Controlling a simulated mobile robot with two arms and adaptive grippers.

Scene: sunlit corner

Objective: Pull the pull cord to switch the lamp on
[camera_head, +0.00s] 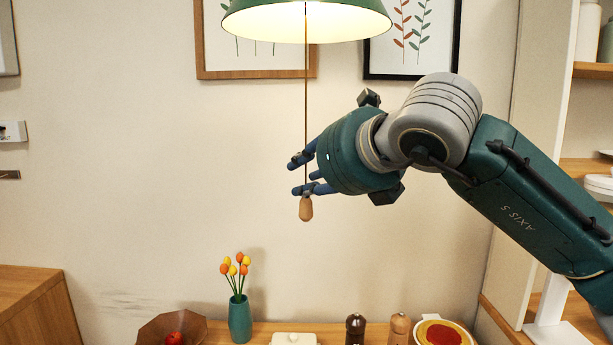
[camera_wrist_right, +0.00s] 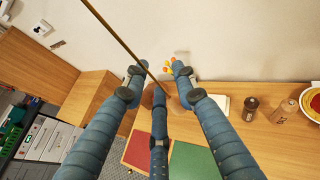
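The green lamp (camera_head: 307,20) hangs at the top of the head view. The inside of its shade looks bright and cream, but no bulb shows. The thin pull cord (camera_head: 306,90) hangs straight down from it to a wooden knob (camera_head: 306,208). My right gripper (camera_head: 304,177) reaches in from the right, its blue fingers around the cord just above the knob. In the right wrist view the cord (camera_wrist_right: 120,37) runs down between the spread fingers (camera_wrist_right: 158,82), which look open. The knob cannot be made out there. My left gripper is not in view.
Below, a wooden counter (camera_head: 258,329) holds a teal vase of tulips (camera_head: 239,318), a brown bowl (camera_head: 150,332), a white dish (camera_head: 293,339), two mills (camera_head: 355,328) and a plate (camera_head: 443,334). Framed pictures (camera_head: 412,74) hang behind. Shelves (camera_head: 592,71) stand at right. Air left of the cord is free.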

